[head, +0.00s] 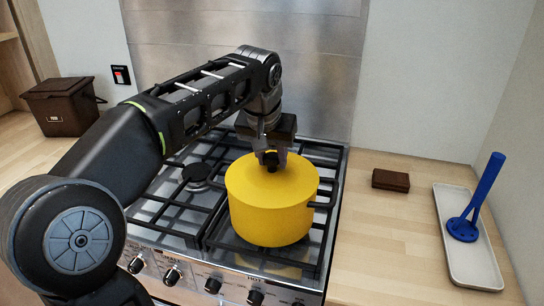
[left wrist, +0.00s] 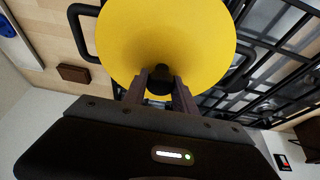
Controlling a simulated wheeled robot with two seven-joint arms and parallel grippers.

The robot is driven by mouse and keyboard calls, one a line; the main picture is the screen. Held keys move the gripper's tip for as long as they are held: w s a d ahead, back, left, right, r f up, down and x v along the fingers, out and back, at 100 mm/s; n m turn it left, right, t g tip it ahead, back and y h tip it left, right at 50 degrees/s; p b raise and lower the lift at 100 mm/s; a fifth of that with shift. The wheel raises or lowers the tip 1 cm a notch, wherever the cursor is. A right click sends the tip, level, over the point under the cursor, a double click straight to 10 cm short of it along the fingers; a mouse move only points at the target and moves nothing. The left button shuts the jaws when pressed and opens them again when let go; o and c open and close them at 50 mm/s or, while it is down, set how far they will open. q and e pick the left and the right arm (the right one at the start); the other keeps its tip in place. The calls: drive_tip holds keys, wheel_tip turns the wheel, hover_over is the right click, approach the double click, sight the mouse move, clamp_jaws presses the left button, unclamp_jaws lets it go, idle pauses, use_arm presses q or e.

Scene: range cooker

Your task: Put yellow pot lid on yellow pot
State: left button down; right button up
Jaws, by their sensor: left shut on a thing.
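The yellow pot (head: 272,221) stands on the right front part of the cooker's grates, with a dark handle at its right. The yellow pot lid (head: 248,183) lies over the top of the pot; I cannot tell whether it is fully seated. My left gripper (head: 271,160) is above the lid, shut on its dark knob. In the left wrist view the lid (left wrist: 165,35) fills the upper middle, and the fingers of my left gripper (left wrist: 160,85) are on either side of the knob. My right gripper is not in view.
The cooker (head: 190,235) has black grates and front knobs. On the right counter are a small brown box (head: 391,180) and a white tray (head: 455,235) with a blue upright utensil (head: 486,190). A brown bin (head: 65,108) stands at the left back.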

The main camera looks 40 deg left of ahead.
use_arm(q)
drive_tip(key=shift+f, duration=0.1)
idle(0.4)
drive_tip(key=c, duration=0.9)
unclamp_jaws()
drive_tip(key=v, duration=0.8)
drive_tip(key=shift+f, duration=0.1)
